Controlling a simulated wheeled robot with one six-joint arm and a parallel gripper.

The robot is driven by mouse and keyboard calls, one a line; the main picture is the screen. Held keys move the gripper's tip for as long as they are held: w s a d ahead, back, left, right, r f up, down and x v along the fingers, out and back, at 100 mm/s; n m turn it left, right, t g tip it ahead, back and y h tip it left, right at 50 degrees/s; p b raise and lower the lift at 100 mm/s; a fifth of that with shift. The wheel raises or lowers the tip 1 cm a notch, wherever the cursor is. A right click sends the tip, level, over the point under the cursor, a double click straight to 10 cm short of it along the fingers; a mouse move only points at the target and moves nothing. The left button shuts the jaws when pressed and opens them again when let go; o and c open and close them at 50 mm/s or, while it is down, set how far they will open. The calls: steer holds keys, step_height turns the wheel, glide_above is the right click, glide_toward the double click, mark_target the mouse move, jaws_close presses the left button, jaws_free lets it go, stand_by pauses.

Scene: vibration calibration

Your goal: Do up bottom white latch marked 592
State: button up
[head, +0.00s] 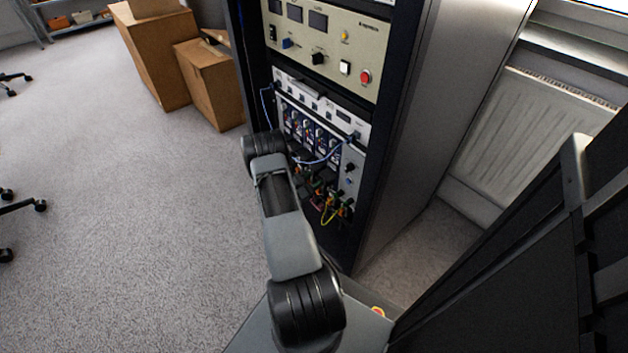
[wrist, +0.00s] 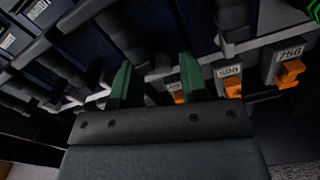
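In the wrist view, a pale plate with a small label (wrist: 229,72) stands just right of my gripper. Its number looks like 592 or 598; the last digit is too blurred to tell. An orange tab (wrist: 232,89) sits under it. My gripper (wrist: 154,78) has two green fingers that stand well apart, with no object clearly held between them. Another orange tab (wrist: 179,97) shows partly beside the right finger. No plainly white latch can be made out. In the head view my arm hides the gripper and part of the lower rack.
A plate marked 256 (wrist: 290,54) with an orange tab (wrist: 291,73) is farther right. The rack (head: 375,140) carries a beige panel (head: 335,50), modules and loose cables (head: 330,207). Cardboard boxes (head: 150,55) stand behind left.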

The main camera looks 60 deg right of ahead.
steer(key=shift+o, duration=1.1)
steer(key=p+v, duration=0.3)
steer(key=v, duration=1)
steer(key=shift+w+a, duration=0.2)
steer(key=shift+a, duration=0.15)
steer(key=shift+d+p, duration=0.1)
steer(key=shift+p, duration=1)
steer(key=b+x, duration=0.3)
steer(key=x, duration=1)
steer(key=shift+s+d+f, duration=0.15)
steer(key=shift+d+f, duration=0.05)
steer(key=shift+d, duration=0.15)
steer(key=shift+c, duration=0.3)
steer(key=c, duration=0.8)
steer(key=shift+c, duration=0.2)
